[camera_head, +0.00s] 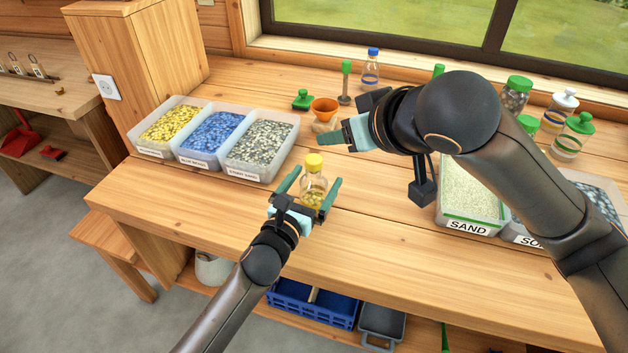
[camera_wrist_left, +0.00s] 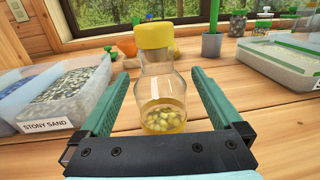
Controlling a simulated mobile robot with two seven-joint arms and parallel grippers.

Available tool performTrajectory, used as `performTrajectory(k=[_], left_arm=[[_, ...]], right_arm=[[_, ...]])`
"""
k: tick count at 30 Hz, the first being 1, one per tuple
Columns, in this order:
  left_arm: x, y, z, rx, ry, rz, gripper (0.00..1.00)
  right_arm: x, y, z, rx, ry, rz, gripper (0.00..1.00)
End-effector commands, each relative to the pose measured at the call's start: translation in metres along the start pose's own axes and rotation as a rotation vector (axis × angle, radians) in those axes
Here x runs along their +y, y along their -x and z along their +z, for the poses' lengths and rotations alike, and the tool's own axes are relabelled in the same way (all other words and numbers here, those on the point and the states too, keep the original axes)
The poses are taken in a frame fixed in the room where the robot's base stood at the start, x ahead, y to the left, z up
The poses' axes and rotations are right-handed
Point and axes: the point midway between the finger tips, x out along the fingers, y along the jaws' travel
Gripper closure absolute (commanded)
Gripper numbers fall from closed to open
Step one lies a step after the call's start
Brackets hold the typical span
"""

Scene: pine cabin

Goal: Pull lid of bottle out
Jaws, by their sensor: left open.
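A small clear glass bottle (camera_head: 313,192) stands upright on the wooden workbench, with yellowish beads in its bottom. Its yellow lid (camera_head: 314,161) is seated on the neck. The bottle (camera_wrist_left: 161,92) and the lid (camera_wrist_left: 154,36) also show large in the left wrist view. My left gripper (camera_head: 315,180) is open, with one green finger on each side of the bottle. In the left wrist view, gaps show between the fingers and the glass. My right gripper (camera_head: 340,137) hangs above the bench, behind and right of the bottle; its jaw opening is not clear.
Three labelled bins of yellow, blue and grey beads (camera_head: 262,142) stand left of the bottle. A sand tray (camera_head: 468,198) is at the right. An orange funnel (camera_head: 323,108), a green-handled tool (camera_head: 346,82) and several jars stand behind. The bench front is clear.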

Motion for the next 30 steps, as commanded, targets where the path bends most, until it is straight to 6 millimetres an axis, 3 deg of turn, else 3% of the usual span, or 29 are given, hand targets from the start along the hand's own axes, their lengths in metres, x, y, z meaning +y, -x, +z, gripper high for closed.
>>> performTrajectory(k=[2, 5, 26, 27, 30], left_arm=[[0.0001, 0.0001, 0.0001, 0.000, 0.000, 0.000, 0.00], [0.0001, 0.0002, 0.0001, 0.000, 0.000, 0.000, 0.10], [0.0001, 0.0005, -0.0002, 0.000, 0.000, 0.000, 0.89], [0.0001, 0.0005, -0.0002, 0.000, 0.000, 0.000, 0.27], [0.0001, 0.0005, -0.0002, 0.000, 0.000, 0.000, 0.39]], right_arm=[[-0.0001, 0.0000, 0.0000, 0.000, 0.000, 0.000, 0.50], [-0.0001, 0.0000, 0.0000, 0.000, 0.000, 0.000, 0.50], [0.0000, 0.0000, 0.0000, 0.000, 0.000, 0.000, 0.50], [0.0000, 0.0000, 0.0000, 0.000, 0.000, 0.000, 0.50], [0.0000, 0.0000, 0.0000, 0.000, 0.000, 0.000, 0.50]])
